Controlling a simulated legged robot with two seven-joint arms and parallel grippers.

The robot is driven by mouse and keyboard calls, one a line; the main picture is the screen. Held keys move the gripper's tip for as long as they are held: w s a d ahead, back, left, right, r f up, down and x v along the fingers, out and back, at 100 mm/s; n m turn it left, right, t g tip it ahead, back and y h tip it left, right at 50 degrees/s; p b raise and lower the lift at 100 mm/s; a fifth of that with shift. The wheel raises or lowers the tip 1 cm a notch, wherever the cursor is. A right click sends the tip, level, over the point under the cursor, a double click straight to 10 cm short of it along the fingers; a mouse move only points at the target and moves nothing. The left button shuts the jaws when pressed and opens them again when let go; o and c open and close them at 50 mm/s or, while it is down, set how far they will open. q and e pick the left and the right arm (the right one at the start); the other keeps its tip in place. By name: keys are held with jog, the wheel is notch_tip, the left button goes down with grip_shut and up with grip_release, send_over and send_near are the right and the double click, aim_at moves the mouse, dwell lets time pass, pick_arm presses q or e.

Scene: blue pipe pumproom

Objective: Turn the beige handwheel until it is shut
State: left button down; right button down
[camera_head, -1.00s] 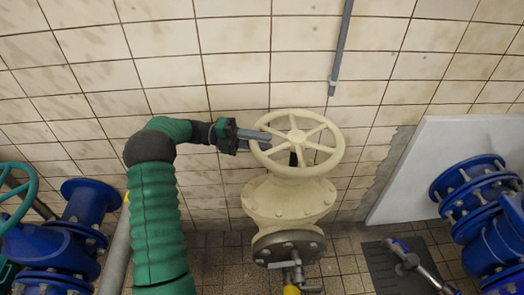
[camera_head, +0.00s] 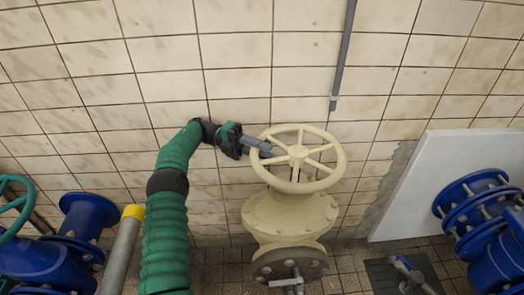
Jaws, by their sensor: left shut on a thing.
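The beige handwheel (camera_head: 298,153) sits on top of a beige valve body (camera_head: 290,216) in the middle of the camera_head view. It has a round rim, several spokes and a central hub. My left gripper (camera_head: 262,149) comes in from the left on a green sleeved arm. Its grey fingers are shut on the left part of the wheel's rim. The fingers hide a short stretch of the rim. My right gripper is out of view.
Blue flanged pipes stand at the left (camera_head: 75,243) and right (camera_head: 485,215). A teal handwheel (camera_head: 12,205) is at the left edge. A white panel (camera_head: 425,180) leans against the tiled wall behind. A grey pipe with a yellow top (camera_head: 125,240) stands beside my left arm.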

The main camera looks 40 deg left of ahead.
pick_arm(q)
jog(key=shift+f, duration=0.1)
jog(key=c, duration=1.5)
grip_release()
jog(key=shift+w, duration=0.1)
jog(key=o, duration=0.3)
jog(key=shift+w+f, duration=0.1)
jog(key=shift+w, duration=0.1)
jog(key=shift+s, duration=0.15)
